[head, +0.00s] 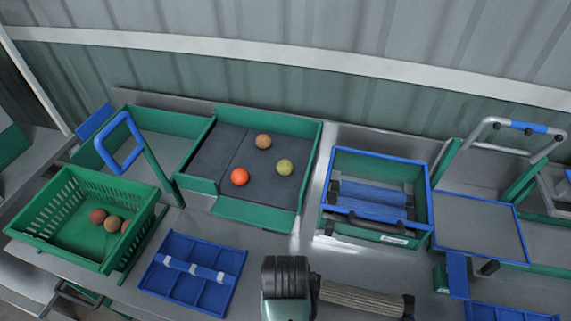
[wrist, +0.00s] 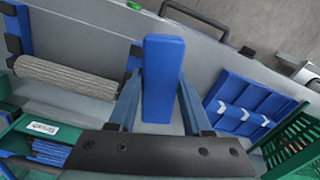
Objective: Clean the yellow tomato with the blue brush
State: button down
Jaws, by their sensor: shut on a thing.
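The yellow tomato (head: 285,167) lies in the right part of a dark-floored green tray in the head view. A brownish-orange tomato (head: 263,141) and a red-orange tomato (head: 240,177) lie near it. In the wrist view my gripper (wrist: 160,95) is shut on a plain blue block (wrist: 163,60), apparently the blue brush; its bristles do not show. The gripper is over the grey table, away from the yellow tomato, which is outside the wrist view. The fingers and held block cannot be made out in the head view.
A green-walled bin (head: 330,215) with blue rolls stands right of the tomato tray (head: 255,219). A slatted green crate (head: 40,205) holds several tomatoes at left. A blue divided tray (head: 180,288) and a ribbed roller (head: 360,298) lie in front. A blue-gripped handle (head: 135,157) rises left of the tray.

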jog(key=s+r+p, duration=0.2)
jog(key=s+p, duration=0.6)
jog(key=s, duration=0.5)
dwell(0.6)
